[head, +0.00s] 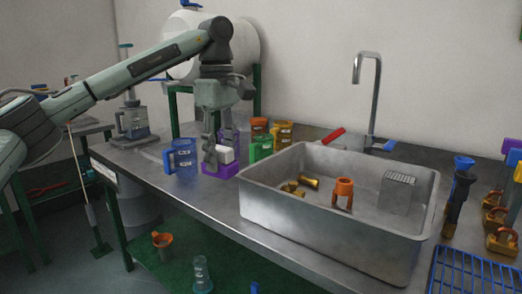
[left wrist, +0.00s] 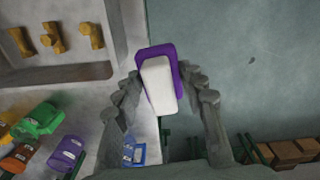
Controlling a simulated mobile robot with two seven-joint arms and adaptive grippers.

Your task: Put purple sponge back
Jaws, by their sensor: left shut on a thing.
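The purple sponge (head: 220,169) shows as a purple rounded block with a smaller white block (head: 225,155) against it. It is at the left end of the metal counter, between the blue mug and the sink. In the left wrist view the purple part (left wrist: 154,52) shows around the white block (left wrist: 159,86). My left gripper (head: 217,152) points down and is shut on this piece, with a finger on either side. I cannot tell whether the piece touches the counter or hangs just above it. My right gripper is not in view.
A blue mug (head: 181,157) stands left of the gripper. Green (head: 262,148), yellow (head: 283,132), orange (head: 259,126) and purple (head: 228,135) mugs stand close behind and right. The metal sink (head: 322,217) holds several small things. The counter's front edge is close.

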